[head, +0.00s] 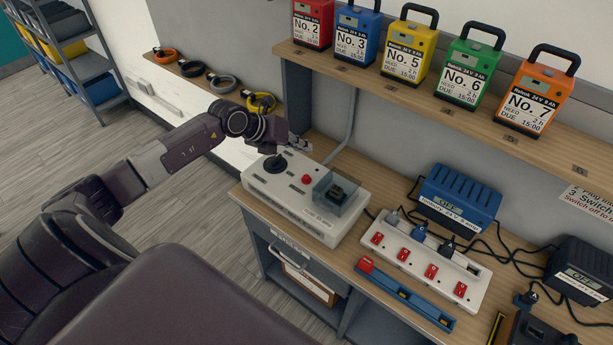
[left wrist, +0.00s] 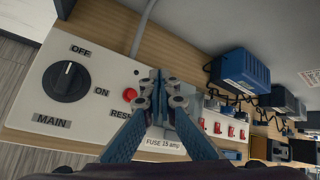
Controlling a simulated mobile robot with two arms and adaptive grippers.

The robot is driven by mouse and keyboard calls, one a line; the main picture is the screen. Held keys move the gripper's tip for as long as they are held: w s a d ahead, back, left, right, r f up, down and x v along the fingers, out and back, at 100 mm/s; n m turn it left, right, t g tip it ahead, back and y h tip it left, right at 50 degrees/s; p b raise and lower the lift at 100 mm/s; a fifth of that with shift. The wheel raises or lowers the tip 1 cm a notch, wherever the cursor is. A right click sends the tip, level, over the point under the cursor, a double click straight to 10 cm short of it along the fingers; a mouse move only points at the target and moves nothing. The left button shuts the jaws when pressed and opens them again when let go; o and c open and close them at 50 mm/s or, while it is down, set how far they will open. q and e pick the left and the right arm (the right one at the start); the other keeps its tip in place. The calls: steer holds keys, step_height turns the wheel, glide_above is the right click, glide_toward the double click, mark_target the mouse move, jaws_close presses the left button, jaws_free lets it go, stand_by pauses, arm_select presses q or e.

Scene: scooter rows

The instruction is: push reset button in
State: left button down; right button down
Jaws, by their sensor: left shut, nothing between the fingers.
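The control box (head: 290,205) is a pale box on the wooden bench. Its red reset button (head: 307,179) sits between the black main knob (head: 275,163) and a clear cover (head: 338,191) over a dark part. In the left wrist view the red button (left wrist: 130,95) is beside the left finger, with the label "RES…" partly hidden by it. The main knob (left wrist: 66,82) has "OFF" and "ON" labels. My left gripper (head: 302,145) is shut and empty, above the back of the box. Its fingertips (left wrist: 160,78) appear right of the button, apart from it. My right gripper is not in view.
A power strip (head: 425,262) with red switches and a blue charger (head: 459,197) stand to the right, with black cables around. A shelf (head: 420,101) above holds several coloured battery packs. A grey conduit (head: 345,130) runs down the wall behind the box.

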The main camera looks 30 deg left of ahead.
arm_select(q)
steer(key=b, duration=0.6)
glide_above(304, 177)
step_height(304, 177, down, 8)
steer(key=shift+r, duration=0.25)
steer(key=shift+f+b, duration=0.35)
steer(key=shift+f, duration=0.35)
stand_by(0.4)
steer(key=shift+f, duration=0.4)
steer(key=shift+f+b, duration=0.65)
steer(key=shift+f, duration=0.1)
stand_by(0.6)
steer(key=shift+r, duration=0.15)
stand_by(0.3)
steer(key=shift+r+p, duration=1)
steer(key=shift+r, duration=0.05)
